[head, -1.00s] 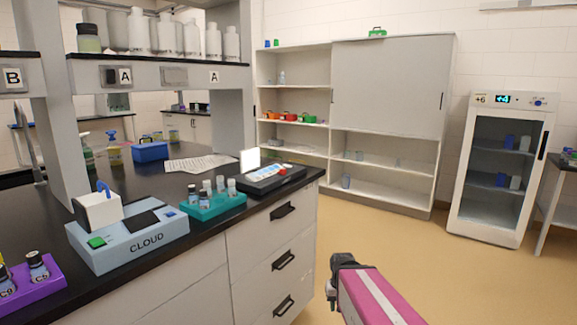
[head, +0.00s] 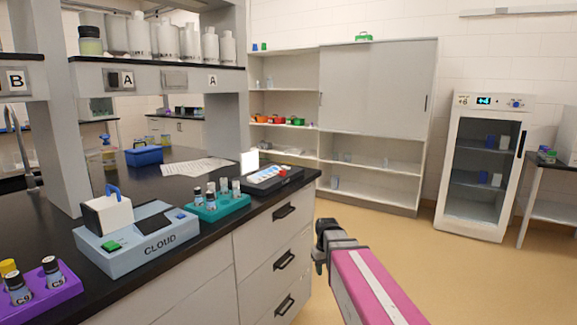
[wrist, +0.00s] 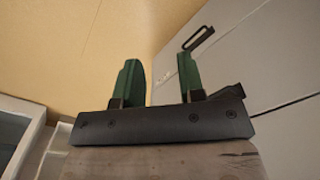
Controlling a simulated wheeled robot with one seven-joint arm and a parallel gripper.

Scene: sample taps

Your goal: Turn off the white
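Several white things are in view, and I cannot tell which one the task names. A bright white panel (head: 250,163) stands at the back of the bench. A pale blue device marked CLOUD (head: 150,245) has a white block (head: 107,215) with a blue handle and a green button (head: 111,246). A white glass-door cabinet (head: 484,165) with a lit display stands far right. My gripper (head: 321,240) hangs beside the bench drawers, away from all of these. In the wrist view its two green fingers (wrist: 158,75) are apart with nothing between them.
The black bench (head: 215,240) fills the left, with a teal vial rack (head: 222,208), a purple rack (head: 55,295), a black tray (head: 272,180) and a blue basket (head: 143,155). A thin grey curved fixture (head: 20,150) shows far left. Open floor (head: 400,240) lies right.

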